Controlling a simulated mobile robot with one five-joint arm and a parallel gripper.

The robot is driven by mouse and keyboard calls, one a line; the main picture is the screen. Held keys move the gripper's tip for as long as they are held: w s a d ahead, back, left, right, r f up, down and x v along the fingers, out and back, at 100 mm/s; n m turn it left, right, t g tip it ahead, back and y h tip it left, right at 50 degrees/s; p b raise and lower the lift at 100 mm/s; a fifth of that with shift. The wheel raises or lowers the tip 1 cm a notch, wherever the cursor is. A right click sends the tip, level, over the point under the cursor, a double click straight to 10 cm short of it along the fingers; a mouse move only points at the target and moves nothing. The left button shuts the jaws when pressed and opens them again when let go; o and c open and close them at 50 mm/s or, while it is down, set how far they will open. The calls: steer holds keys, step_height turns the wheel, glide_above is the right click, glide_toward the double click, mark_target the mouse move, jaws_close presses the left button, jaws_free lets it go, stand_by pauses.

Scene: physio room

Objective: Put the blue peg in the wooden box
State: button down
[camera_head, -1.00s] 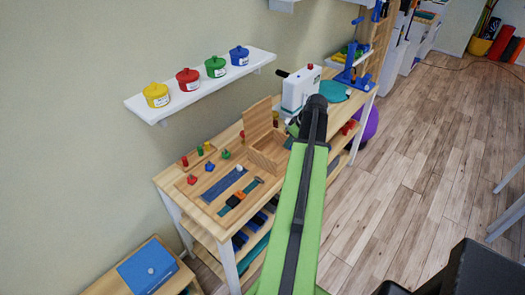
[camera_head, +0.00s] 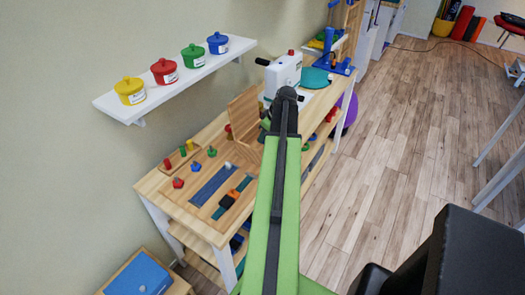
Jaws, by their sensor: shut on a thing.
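The wooden box (camera_head: 249,153) stands on the wooden bench with its lid (camera_head: 243,112) raised at the back. My green arm crosses in front and hides much of the box, including most of its opening. The end of my arm beyond the black joint is hidden, so my gripper and anything in it do not show. A small rack (camera_head: 182,156) holds red and green pegs; I make out no blue peg in it. A small blue knob-like piece (camera_head: 195,165) sits on the bench between a red one (camera_head: 178,183) and a green one (camera_head: 212,152).
The bench (camera_head: 152,184) runs along the wall, with a white machine (camera_head: 282,74) behind the box. A wall shelf (camera_head: 190,74) holds yellow, red, green and blue pots. A blue folder (camera_head: 143,275) lies on low furniture at front left.

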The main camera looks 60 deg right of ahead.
steer(key=shift+f, duration=0.15)
step_height(320, 180, down, 4)
steer(key=b, duration=0.3)
steer(key=shift+a+b, duration=0.1)
steer(key=shift+b, duration=0.3)
steer(key=c, duration=1.3)
jaws_free()
steer(key=shift+r+p, duration=0.4)
steer(key=shift+p, duration=0.05)
steer(key=p+v, duration=1)
steer(key=v, duration=0.1)
steer(key=shift+s+r+p, duration=0.15)
steer(key=shift+r+p, duration=0.15)
steer(key=shift+p, duration=0.05)
